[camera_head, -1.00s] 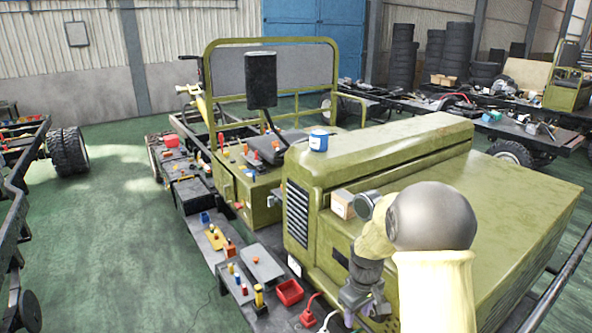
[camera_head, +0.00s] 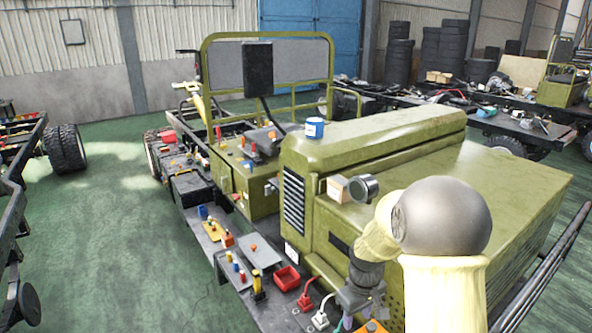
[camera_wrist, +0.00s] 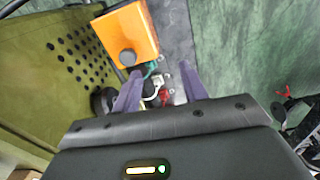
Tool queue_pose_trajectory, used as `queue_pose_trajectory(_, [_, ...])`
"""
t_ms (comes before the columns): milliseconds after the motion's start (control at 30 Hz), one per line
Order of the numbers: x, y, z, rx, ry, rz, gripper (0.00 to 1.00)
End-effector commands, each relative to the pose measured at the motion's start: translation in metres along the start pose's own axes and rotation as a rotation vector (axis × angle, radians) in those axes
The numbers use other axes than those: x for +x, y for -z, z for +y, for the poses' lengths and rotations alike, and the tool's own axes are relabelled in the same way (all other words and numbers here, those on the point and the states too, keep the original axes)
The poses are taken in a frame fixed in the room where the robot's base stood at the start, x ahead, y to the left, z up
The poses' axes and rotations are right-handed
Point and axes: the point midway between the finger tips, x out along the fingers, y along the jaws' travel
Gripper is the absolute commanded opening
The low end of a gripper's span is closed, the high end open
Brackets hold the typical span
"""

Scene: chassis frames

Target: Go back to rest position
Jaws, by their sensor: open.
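My gripper (camera_wrist: 158,95) shows in the wrist view with its two purple fingers spread apart, open and empty. It points down over the dark side platform of the green vehicle. Beyond the fingertips lie an orange box (camera_wrist: 128,35) with a dark round knob and some small red, white and teal plugs. In the head view my gripper (camera_head: 350,312) is at the lower right beside the vehicle's front, partly hidden by my own arm. The orange box (camera_head: 372,326) is just visible at the bottom edge there.
A red bin (camera_head: 287,279), a red plug (camera_head: 306,300) and a white plug (camera_head: 320,320) sit on the platform. Green floor (camera_head: 100,220) is open at left.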

Motion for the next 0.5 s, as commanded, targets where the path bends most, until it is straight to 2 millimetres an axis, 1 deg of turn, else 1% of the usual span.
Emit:
queue_pose_trajectory(33, [0.007,-0.003,-0.002,0.011,-0.003,0.005,0.43])
queue_pose_trajectory(133, [0.014,-0.011,-0.007,0.041,-0.008,0.016,0.43])
queue_pose_trajectory(267, [0.028,-0.026,-0.014,0.1,-0.018,0.036,0.43])
queue_pose_trajectory(500, [0.063,-0.067,-0.033,0.254,-0.038,0.092,0.43])
